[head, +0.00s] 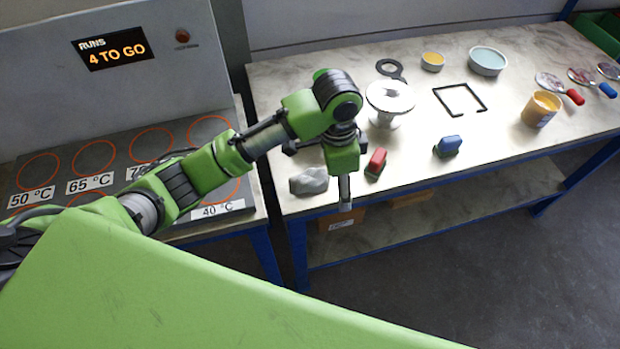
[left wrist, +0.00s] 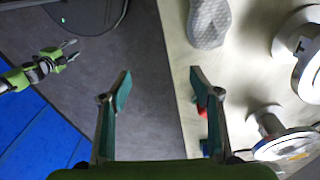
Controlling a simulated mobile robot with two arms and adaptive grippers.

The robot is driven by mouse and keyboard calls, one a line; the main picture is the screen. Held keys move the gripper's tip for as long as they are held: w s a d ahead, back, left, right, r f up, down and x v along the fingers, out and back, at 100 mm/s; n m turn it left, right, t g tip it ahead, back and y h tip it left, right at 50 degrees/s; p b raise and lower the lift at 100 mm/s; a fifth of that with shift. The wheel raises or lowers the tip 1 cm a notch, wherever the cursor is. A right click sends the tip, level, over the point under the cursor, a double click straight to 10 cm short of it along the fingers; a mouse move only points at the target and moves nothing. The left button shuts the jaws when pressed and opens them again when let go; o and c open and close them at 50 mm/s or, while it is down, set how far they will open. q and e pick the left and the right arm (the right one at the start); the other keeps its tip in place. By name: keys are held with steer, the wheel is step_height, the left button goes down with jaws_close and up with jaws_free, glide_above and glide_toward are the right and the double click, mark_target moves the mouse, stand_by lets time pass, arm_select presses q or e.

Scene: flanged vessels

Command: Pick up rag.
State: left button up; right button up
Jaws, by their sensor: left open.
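The rag (head: 309,181) is a crumpled grey cloth lying on the light tabletop near its front left corner. It also shows at the top of the left wrist view (left wrist: 208,22), clear of the fingers. My left gripper (head: 345,203) hangs at the table's front edge, right of the rag and apart from it. In the left wrist view its two fingers (left wrist: 160,82) are wide apart, with floor and the table edge between them. My right gripper (left wrist: 70,50) shows small at the left of that view, fingers apart and empty.
A red-handled block (head: 376,163) and a blue one (head: 447,146) stand near the front edge. A white flanged vessel (head: 388,100) stands behind the rag. A black frame (head: 460,99), bowls and an orange pot (head: 541,109) are further right. A heating panel (head: 75,160) is at left.

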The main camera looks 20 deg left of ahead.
arm_select(q)
steer(key=w+a+r+y, duration=0.2)
steer(key=w+a+r, duration=0.3)
steer(key=a+r, duration=0.25)
steer(key=p, duration=0.2)
glide_above(310, 176)
steer(key=shift+m+g, duration=0.3)
steer(key=shift+g, duration=0.1)
steer(key=f, duration=0.7)
steer(key=shift+w+d+f, duration=0.2)
steer(key=shift+w+d, duration=0.05)
steer(key=shift+w, duration=0.15)
steer(key=shift+s+f+p, duration=0.2)
steer(key=shift+f+p, duration=0.1)
steer(key=shift+f, duration=0.25)
steer(key=f, duration=0.1)
steer(key=f+p, duration=0.1)
steer(key=f, duration=0.1)
steer(key=shift+s+a+f, duration=0.15)
steer(key=shift+s+f, duration=0.1)
steer(key=shift+f, duration=0.45)
steer(key=shift+c, duration=0.7)
steer(key=c, duration=1)
